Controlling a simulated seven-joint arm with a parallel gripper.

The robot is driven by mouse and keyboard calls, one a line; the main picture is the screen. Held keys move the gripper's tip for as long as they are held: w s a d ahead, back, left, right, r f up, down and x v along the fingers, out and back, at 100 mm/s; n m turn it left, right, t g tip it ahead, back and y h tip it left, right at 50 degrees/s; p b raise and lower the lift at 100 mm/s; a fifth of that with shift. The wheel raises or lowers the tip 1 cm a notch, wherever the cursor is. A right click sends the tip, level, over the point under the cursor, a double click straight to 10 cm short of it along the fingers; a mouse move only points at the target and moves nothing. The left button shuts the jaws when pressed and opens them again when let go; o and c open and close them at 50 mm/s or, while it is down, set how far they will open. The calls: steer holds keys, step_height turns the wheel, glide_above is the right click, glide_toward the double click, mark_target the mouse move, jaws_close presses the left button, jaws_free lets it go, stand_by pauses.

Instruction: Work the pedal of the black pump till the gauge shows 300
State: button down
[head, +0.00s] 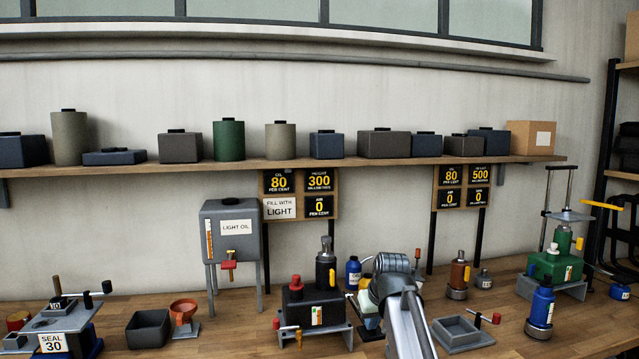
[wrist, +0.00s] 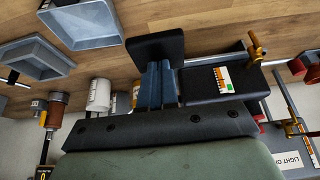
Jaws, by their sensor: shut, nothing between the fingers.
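The black pump (head: 307,309) stands on a grey stand on the bench, with a red cap and a black cylinder on top. In the wrist view its black body (wrist: 205,86) carries a small coloured scale. My gripper (head: 370,325) is shut and empty, just right of the pump. Its blue-grey fingers (wrist: 155,85) end at a dark plate (wrist: 155,45), which looks like the pedal; I cannot tell whether they touch it. The left gauge board (head: 272,208) above the pump shows 80, 300 and 0; its small captions are hard to read.
A light oil tank (head: 231,240) and a red funnel (head: 184,312) stand left of the pump. A grey tray (head: 460,333), a brown cylinder (head: 458,275) and a green pump (head: 555,267) stand to the right. The right board (head: 447,198) shows 500.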

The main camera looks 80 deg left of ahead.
steer(key=shift+r, duration=0.15)
steer(key=shift+a+r, duration=0.1)
steer(key=shift+r, duration=2.85)
steer(key=shift+f, duration=0.1)
